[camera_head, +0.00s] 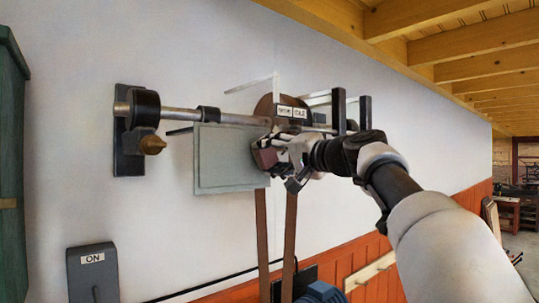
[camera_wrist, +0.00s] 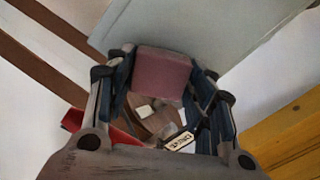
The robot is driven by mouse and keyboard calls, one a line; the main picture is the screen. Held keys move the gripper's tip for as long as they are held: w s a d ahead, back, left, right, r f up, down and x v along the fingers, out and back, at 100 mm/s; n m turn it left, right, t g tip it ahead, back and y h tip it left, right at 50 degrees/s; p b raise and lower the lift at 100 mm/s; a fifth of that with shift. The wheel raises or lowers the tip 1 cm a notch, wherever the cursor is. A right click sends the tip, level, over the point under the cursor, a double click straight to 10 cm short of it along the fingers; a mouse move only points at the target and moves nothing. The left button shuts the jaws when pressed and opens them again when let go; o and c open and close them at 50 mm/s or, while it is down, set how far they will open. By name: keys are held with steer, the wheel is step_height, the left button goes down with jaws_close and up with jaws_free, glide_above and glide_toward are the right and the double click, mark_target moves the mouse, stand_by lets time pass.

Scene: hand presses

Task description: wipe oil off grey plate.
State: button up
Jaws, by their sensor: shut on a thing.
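The grey plate (camera_head: 222,160) hangs upright in front of the white wall, below a metal shaft. In the wrist view its pale surface (camera_wrist: 195,25) fills the top. I cannot make out oil on the visible part. My gripper (camera_head: 274,160) is at the plate's right edge. It is shut on a dull mauve block (camera_wrist: 162,72), perhaps a wiping pad, which also shows in the head view (camera_head: 265,158). The block is close to the plate. I cannot tell whether they touch.
The shaft (camera_head: 182,114) runs from a wall bearing (camera_head: 144,108) to a brown pulley (camera_head: 266,104) behind my gripper. Brown belts (camera_head: 262,225) hang below it. An "IDLE" label (camera_head: 299,112) and dark uprights (camera_head: 338,110) stand close by. An "ON" box (camera_head: 93,280) is lower left.

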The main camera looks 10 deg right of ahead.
steer(key=shift+s+a+f+b, duration=0.1)
steer(key=shift+s+a+b, duration=0.35)
steer(key=shift+a, duration=0.25)
steer(key=shift+s+a+b, duration=0.35)
steer(key=shift+s+a, duration=0.15)
steer(key=shift+a, duration=0.25)
steer(key=shift+s+a+b, duration=0.3)
steer(key=shift+s+a, duration=0.2)
steer(key=shift+a, duration=0.25)
steer(key=shift+s+a+b, duration=0.2)
steer(key=shift+s+a, duration=0.6)
steer(key=shift+a, duration=0.4)
steer(key=shift+s+a+b, duration=0.25)
steer(key=shift+s+a, duration=0.6)
steer(key=shift+a, duration=0.4)
steer(key=shift+s+a+b, duration=0.2)
steer(key=shift+s+a, duration=0.6)
steer(key=shift+a, duration=0.4)
steer(key=shift+d, duration=0.1)
steer(key=shift+s+d+b, duration=0.4)
steer(key=shift+s+b, duration=0.05)
steer(key=shift+b, duration=0.05)
steer(key=shift+b+v, duration=0.95)
steer(key=shift+v, duration=1.45)
steer(key=shift+a, duration=0.1)
